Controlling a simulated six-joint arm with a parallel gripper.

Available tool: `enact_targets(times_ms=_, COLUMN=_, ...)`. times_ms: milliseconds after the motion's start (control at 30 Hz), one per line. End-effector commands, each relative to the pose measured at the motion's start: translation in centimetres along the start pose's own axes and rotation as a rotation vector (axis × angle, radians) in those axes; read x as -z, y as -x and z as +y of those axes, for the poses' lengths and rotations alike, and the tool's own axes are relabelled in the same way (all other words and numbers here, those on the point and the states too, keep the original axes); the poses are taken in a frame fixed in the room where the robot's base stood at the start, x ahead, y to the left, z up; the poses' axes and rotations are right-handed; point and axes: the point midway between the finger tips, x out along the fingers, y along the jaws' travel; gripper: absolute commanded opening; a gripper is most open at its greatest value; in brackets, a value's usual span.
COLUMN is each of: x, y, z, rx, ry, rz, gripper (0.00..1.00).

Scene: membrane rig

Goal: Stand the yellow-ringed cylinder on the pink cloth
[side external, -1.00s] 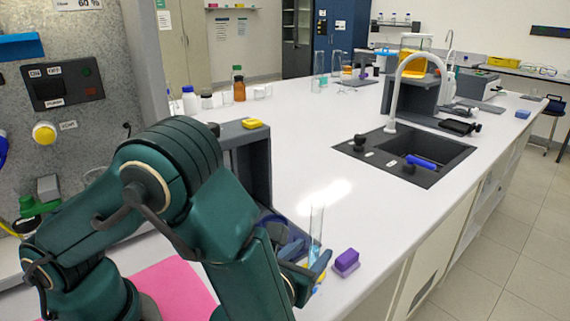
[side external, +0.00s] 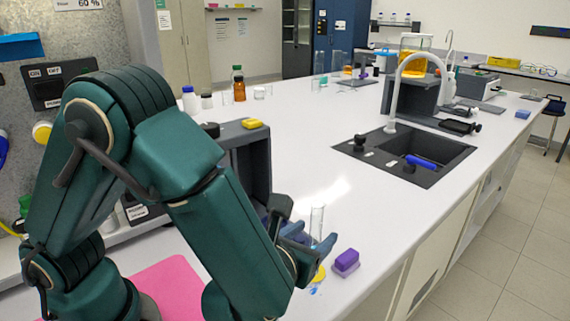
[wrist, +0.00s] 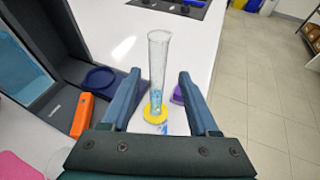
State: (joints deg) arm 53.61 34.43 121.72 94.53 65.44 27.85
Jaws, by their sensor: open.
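The yellow-ringed cylinder (side external: 317,220) is clear and tall, and stands upright on the white bench. It also shows in the wrist view (wrist: 158,70), with its yellow ring (wrist: 155,113) low down and a bluish part just above it. My gripper (wrist: 160,78) is open, its blue fingers on either side of the cylinder in the wrist view. In the side view my gripper (side external: 311,237) is beside the cylinder, above the ring's height. Contact cannot be told. The pink cloth (side external: 163,288) lies flat at the lower left, partly hidden by my arm; a corner shows in the wrist view (wrist: 18,166).
A purple block (side external: 346,262) sits right of the cylinder. A dark grey open box (side external: 258,165) with a yellow block (side external: 253,123) on top stands behind my gripper. An orange object (wrist: 82,115) and a dark blue ring (wrist: 100,78) lie left of the cylinder. A black sink (side external: 405,155) lies farther back.

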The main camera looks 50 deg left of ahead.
Motion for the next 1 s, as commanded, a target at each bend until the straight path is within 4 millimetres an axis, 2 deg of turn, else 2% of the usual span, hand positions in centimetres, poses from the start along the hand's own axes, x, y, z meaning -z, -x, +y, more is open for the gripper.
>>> enact_targets(times_ms=100, x=-1.2, y=-0.5, z=0.4, rx=-0.009, ry=0.042, rz=-0.008, gripper=0.61)
enact_targets(times_ms=500, x=-1.2, y=-4.9, z=0.5, rx=-0.012, ry=0.045, rz=-0.009, gripper=0.61)
enact_targets(times_ms=833, x=-1.2, y=-5.3, z=0.4, rx=-0.009, ry=0.045, rz=-0.008, gripper=0.61)
enact_targets(times_ms=900, x=-1.2, y=-5.3, z=0.4, rx=-0.009, ry=0.045, rz=-0.008, gripper=0.34)
enact_targets(times_ms=1000, x=-1.2, y=-5.3, z=0.4, rx=-0.009, ry=0.045, rz=-0.009, gripper=0.0)
